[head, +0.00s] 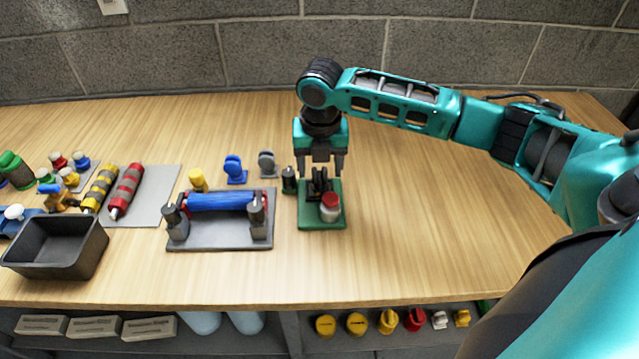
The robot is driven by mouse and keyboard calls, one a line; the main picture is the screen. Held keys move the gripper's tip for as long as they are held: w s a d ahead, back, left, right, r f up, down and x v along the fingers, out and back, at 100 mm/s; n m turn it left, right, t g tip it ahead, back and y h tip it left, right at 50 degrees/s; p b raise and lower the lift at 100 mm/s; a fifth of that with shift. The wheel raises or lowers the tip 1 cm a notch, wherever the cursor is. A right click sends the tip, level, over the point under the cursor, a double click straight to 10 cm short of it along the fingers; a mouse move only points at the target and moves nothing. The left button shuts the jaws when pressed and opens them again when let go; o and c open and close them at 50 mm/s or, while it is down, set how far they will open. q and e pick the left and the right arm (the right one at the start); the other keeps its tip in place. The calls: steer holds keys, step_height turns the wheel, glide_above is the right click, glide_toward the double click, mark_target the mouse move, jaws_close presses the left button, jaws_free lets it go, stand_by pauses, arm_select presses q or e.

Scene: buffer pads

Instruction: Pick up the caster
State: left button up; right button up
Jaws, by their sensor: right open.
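My right gripper (320,170) points straight down over a green plate (310,222), open, with its fingers around or just above a small dark part (319,186) that looks like a caster. The fingers partly hide this part, and I cannot tell whether they touch it. A blue caster (235,168) and a grey caster (267,162) stand on the table to the left of the gripper. My left gripper is not in view.
A red-and-white cylinder (330,208) stands on the green plate, and a dark cylinder (289,180) is beside it. A grey fixture (220,242) holds a blue roller (220,201). A black bin (55,250) is at left. The table's right side is clear.

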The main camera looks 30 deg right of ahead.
mark_target(320, 170)
steer(key=f, duration=0.3)
steer(key=w+f, duration=0.1)
steer(key=shift+w+d+f+b, duration=0.1)
steer(key=shift+d+f+b, duration=0.25)
steer(key=shift+d+f, duration=0.05)
steer(key=c, duration=1)
steer(key=shift+c, duration=0.4)
steer(key=shift+r, duration=0.15)
